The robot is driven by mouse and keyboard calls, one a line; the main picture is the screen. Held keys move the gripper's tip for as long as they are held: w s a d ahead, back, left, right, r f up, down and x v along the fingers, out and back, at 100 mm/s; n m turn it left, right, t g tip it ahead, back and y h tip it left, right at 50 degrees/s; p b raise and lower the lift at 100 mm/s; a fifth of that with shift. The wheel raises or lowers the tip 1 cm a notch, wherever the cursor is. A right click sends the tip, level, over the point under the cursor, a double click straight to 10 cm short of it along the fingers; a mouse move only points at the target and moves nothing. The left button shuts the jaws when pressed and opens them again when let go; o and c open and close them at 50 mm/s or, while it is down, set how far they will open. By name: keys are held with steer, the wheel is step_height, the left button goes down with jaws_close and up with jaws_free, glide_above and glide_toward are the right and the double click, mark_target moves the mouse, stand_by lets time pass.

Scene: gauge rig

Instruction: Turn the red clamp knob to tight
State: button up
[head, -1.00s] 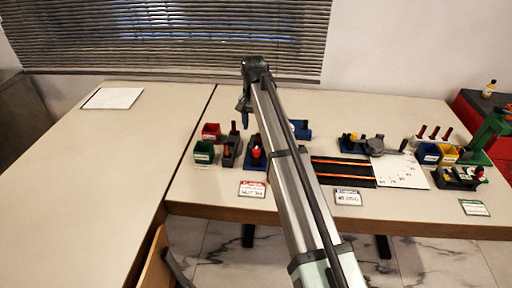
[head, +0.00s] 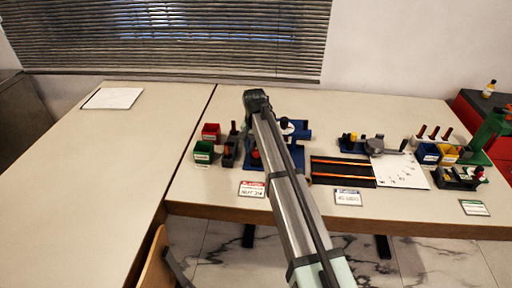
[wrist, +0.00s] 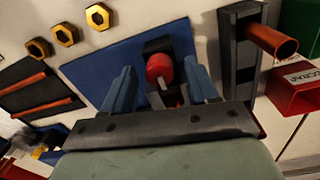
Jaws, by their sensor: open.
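The red clamp knob (wrist: 159,68) sits on a dark block on a blue plate (wrist: 105,68) in the wrist view. A small pale mark or pin shows just below the knob. My gripper (wrist: 160,64) is open, its two blue fingers on either side of the knob in the picture, with gaps to both. Whether the fingertips are down at the knob's height I cannot tell. In the head view the red knob (head: 256,154) is partly visible beside my arm, and my fingers are hidden behind the arm.
Several brass hex nuts (wrist: 65,34) lie left. In the head view, a green bin (head: 203,151) stands left of the plate; the left table is mostly clear.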

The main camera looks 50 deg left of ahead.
steer(key=c, duration=1)
steer(key=shift+c, duration=0.2)
steer(key=m, duration=1.3)
steer(key=shift+m, duration=2.4)
